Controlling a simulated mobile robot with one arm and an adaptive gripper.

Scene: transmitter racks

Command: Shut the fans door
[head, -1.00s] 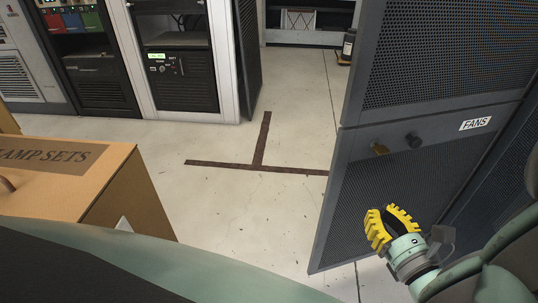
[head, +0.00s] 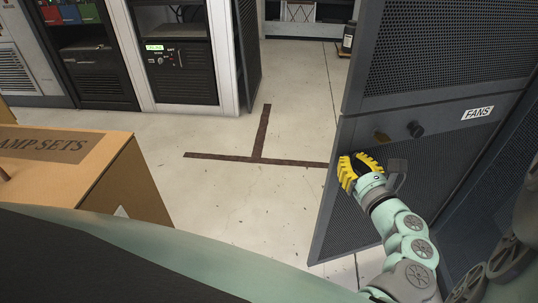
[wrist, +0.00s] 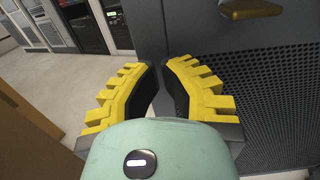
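The fans door (head: 365,215) is a dark grey perforated panel at the right of the head view, with a white FANS label (head: 478,113). It carries a brass handle (head: 381,136) and a black knob (head: 415,130). I cannot tell how far it stands open. My gripper (head: 357,162), with yellow ribbed fingers, is in front of the door near its left edge, below the handle. In the wrist view the fingers (wrist: 160,66) are apart by a narrow gap with nothing held. The door (wrist: 275,95) fills the right there, with the handle (wrist: 250,9) at the top. Contact is unclear.
An upper perforated panel (head: 445,45) is above the fans door. A cardboard box (head: 100,185) marked AMP SETS is at the left. Equipment racks (head: 180,70) line the back. The pale floor (head: 240,205) between is clear, with dark tape (head: 260,135) on it.

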